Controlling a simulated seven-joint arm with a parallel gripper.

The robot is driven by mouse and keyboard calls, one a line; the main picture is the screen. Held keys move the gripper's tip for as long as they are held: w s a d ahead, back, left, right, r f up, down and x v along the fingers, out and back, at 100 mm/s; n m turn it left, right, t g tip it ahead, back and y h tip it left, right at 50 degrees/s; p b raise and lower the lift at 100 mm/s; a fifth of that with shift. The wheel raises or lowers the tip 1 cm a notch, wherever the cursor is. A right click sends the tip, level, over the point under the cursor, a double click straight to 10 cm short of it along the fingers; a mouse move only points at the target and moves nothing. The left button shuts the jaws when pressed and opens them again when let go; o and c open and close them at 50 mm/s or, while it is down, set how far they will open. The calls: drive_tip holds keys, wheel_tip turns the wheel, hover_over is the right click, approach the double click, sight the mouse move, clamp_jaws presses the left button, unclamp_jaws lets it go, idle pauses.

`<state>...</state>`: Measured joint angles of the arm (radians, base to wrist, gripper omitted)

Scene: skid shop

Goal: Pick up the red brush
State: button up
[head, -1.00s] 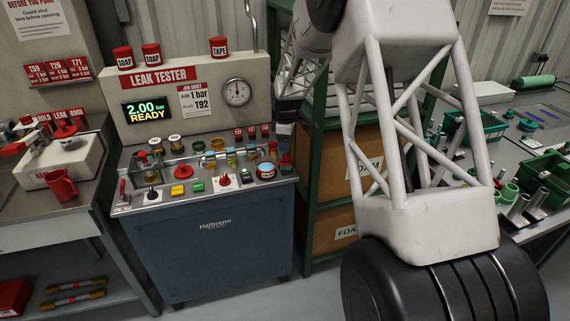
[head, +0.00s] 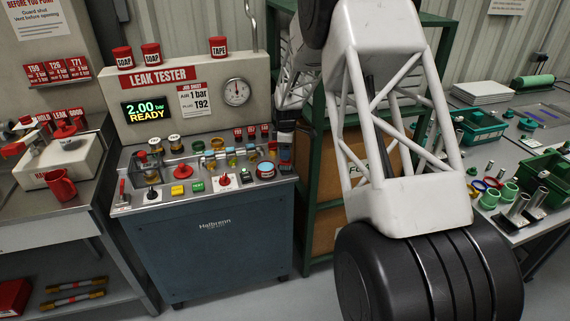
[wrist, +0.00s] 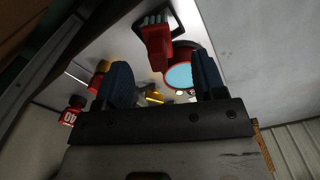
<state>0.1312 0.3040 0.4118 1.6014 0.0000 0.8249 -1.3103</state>
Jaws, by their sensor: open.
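A red block-shaped piece with a pale, bristle-like end, which looks like the red brush (wrist: 157,42), shows at the top middle of the wrist view, beside a round light-blue disc with a red rim. My gripper (wrist: 160,82) is open, its two dark blue fingers apart and nothing clearly held between them. The brush lies beyond the fingertips, roughly in line with the gap. In the head view my gripper (head: 286,154) points down over the right end of the leak tester's panel.
The round disc (head: 266,170) sits on the crowded leak tester panel (head: 205,197), among several knobs, fittings and buttons. A green rack frame (head: 310,190) stands close to its right. A red mug (head: 61,186) is on the left bench.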

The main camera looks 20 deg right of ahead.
drive_tip(key=shift+f, duration=0.4)
drive_tip(key=shift+f, duration=0.1)
drive_tip(key=shift+w+a+f, duration=0.1)
drive_tip(key=shift+w+f, duration=0.05)
drive_tip(key=shift+f, duration=2.35)
drive_tip(key=shift+c, duration=0.3)
drive_tip(key=c, duration=1)
drive_tip(key=shift+r, duration=0.15)
